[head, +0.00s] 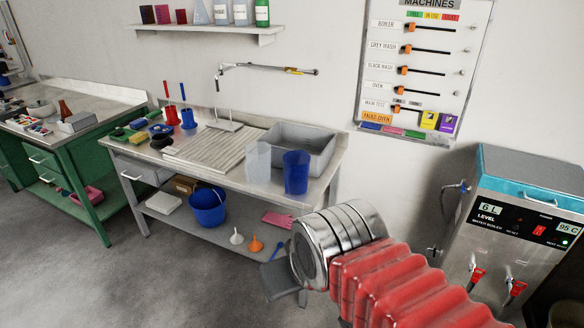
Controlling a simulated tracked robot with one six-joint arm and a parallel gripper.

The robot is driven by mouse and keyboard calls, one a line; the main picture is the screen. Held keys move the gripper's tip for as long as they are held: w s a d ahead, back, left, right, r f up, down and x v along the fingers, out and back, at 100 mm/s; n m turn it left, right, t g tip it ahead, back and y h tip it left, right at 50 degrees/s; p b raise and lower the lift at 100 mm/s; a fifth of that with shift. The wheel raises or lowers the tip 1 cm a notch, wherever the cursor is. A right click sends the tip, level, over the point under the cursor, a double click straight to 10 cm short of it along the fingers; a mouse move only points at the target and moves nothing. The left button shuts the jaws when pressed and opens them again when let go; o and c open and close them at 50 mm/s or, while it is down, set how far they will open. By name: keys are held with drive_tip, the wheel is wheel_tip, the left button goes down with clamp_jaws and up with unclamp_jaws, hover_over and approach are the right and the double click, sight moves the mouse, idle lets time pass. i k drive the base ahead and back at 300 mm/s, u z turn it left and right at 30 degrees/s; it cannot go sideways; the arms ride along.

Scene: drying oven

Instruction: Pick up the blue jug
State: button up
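A blue jug (296,174) stands upright on the front right part of the sink bench, just in front of the grey basin. A translucent pale jug (258,165) stands close beside it on the left. My gripper (284,283) shows as a dark grey piece at the end of my silver and red arm, low in the picture. It is in front of the bench, below the blue jug and apart from it. The fingers are mostly hidden or too small to tell apart, so I cannot see whether they are open.
The grey basin (312,138) is set at the bench's right end, with a ribbed drainboard (205,148) to its left. A blue bucket (207,206) and funnels (255,243) sit on the lower shelf. A water boiler (520,225) stands at the right. The floor at left is clear.

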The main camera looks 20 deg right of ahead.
sight(297, 163)
drive_tip(key=u, duration=0.05)
drive_tip(key=i, duration=1)
